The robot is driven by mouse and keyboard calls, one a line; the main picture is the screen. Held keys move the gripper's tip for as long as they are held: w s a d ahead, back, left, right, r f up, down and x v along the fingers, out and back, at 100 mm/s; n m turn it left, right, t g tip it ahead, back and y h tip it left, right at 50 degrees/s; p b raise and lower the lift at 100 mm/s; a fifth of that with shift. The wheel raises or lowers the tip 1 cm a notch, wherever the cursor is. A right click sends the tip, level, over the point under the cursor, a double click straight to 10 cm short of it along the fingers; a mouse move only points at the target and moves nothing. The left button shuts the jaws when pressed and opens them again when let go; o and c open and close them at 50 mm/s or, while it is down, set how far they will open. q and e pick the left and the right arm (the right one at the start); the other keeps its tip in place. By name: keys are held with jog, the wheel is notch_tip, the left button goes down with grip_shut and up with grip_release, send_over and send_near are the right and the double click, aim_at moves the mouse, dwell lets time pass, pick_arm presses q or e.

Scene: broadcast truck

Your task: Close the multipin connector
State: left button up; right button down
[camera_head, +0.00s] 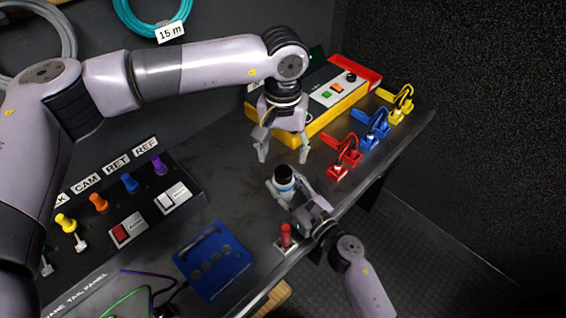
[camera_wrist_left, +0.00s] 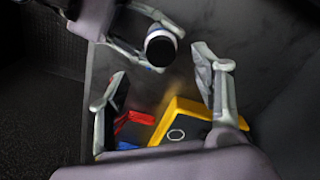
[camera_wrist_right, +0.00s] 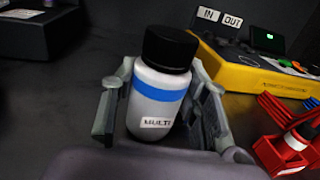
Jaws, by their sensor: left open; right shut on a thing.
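The multipin connector (camera_head: 285,187) is a white cylinder with a blue band, a black top and a label reading "MULTI" in the right wrist view (camera_wrist_right: 158,95). My right gripper (camera_head: 289,191) is shut around its body and holds it upright. The black top (camera_wrist_right: 170,47) sits on the white body; whether it is fully tightened cannot be told. My left gripper (camera_head: 283,158) is open and empty, pointing down just above and behind the connector. In the left wrist view the black top (camera_wrist_left: 160,50) lies beyond and between the open fingers.
A yellow case (camera_head: 315,115) stands behind. Red (camera_head: 343,155), blue (camera_head: 371,128) and yellow (camera_head: 398,103) clamps line the right edge. A blue tray with holes (camera_head: 213,262) and a red-topped lever (camera_head: 286,236) are in front. A plug panel (camera_head: 125,215) is left.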

pick_arm(q)
notch_tip(320, 180, up, 5)
dwell(0.3)
pick_arm(e)
jog(key=c, duration=0.8)
grip_release()
jog(key=shift+c, duration=0.2)
jog(key=v, duration=1.2)
pick_arm(q)
jog(key=shift+f, duration=0.1)
